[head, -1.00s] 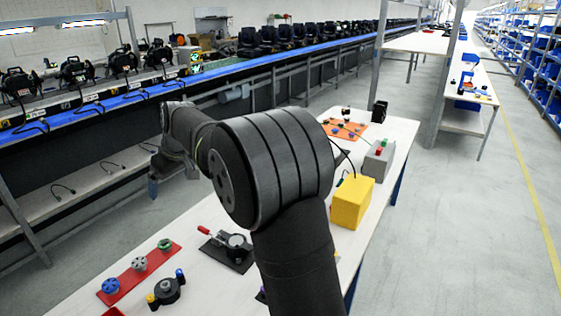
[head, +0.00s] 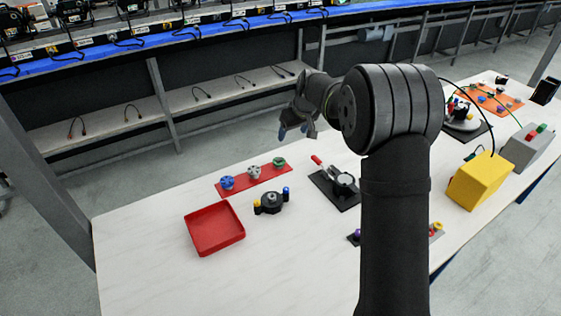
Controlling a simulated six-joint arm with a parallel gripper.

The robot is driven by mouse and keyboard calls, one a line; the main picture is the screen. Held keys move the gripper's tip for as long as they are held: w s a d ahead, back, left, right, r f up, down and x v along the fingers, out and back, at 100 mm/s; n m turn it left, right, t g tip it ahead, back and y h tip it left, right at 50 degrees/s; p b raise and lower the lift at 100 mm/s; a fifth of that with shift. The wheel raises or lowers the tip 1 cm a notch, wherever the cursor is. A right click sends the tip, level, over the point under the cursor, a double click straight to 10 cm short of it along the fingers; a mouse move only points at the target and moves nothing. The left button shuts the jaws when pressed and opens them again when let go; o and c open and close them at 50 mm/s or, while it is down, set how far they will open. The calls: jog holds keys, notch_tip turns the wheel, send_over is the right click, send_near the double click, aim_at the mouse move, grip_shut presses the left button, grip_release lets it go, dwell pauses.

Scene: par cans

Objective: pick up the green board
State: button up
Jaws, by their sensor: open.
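I see no green board in the head view. My gripper (head: 296,132) hangs beyond the far edge of the white table, to the left of my arm's large dark joint. Its blue-grey fingers point down, and it is open with nothing visible between them. My arm hides part of the table's right half.
On the white table (head: 150,270) are a red tray (head: 215,252), a red board (head: 240,181) with blue, grey and green knobs, a black fixture (head: 270,205), a toggle clamp (head: 342,184), a yellow box (head: 480,183) and a grey button box (head: 528,150). The left front is clear.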

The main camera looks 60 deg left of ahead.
send_near(279, 160)
notch_tip(279, 160, down, 2)
jog(key=shift+a+x, duration=0.2)
jog(key=shift+x, duration=1.25)
jog(key=shift+a+x, duration=0.2)
jog(key=shift+x, duration=1.25)
jog(key=shift+r, duration=0.15)
jog(key=shift+c, duration=0.2)
jog(key=c, duration=1)
